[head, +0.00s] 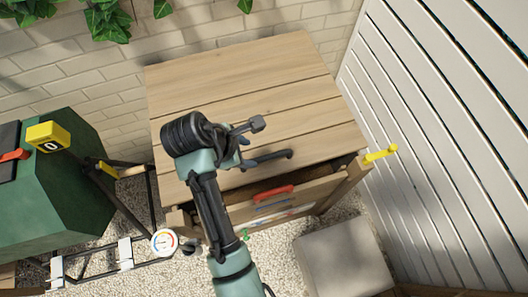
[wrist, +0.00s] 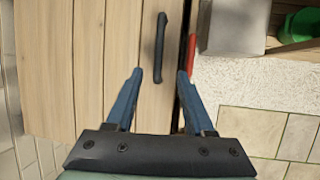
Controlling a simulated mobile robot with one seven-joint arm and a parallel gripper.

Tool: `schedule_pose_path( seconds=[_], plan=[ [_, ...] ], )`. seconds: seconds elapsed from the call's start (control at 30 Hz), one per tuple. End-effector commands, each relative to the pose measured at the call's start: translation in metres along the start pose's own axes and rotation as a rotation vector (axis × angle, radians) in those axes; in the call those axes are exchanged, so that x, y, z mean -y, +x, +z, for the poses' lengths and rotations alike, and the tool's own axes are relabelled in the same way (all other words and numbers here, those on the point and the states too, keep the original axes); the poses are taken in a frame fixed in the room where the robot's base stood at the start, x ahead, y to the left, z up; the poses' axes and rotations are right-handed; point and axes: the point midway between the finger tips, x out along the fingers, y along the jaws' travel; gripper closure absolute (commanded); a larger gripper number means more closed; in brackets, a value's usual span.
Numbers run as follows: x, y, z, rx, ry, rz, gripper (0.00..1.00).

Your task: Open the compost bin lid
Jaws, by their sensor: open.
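The compost bin lid (head: 240,80) is made of pale wooden planks and lies down over the wooden bin. A dark gap shows under its front right edge. A dark bar handle (head: 268,160) sits near the front edge of the lid. It also shows in the wrist view (wrist: 160,45). My gripper (head: 250,142) is open over the front of the lid, by the handle. In the wrist view my gripper (wrist: 160,74) has its fingers spread, with the handle's near end between the tips in the picture. Whether they touch it I cannot tell.
A red pull (head: 273,192) is on the bin's front panel. A yellow knob (head: 380,155) sticks out at its right. A green container (head: 60,195) on a black frame stands left. A grey box (head: 345,258) stands on gravel. Brick and slatted walls close the back and right.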

Motion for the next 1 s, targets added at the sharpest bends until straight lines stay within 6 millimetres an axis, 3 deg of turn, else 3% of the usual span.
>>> schedule_pose_path(
  seconds=[0.6, 0.8, 1.0],
  plan=[
    [0.000, 0.109, 0.000, -0.001, 0.004, 0.000, 0.47],
    [-0.001, 0.124, 0.000, -0.001, 0.005, 0.003, 0.47],
    [-0.001, 0.127, 0.000, -0.001, 0.005, 0.004, 0.47]
  ],
)
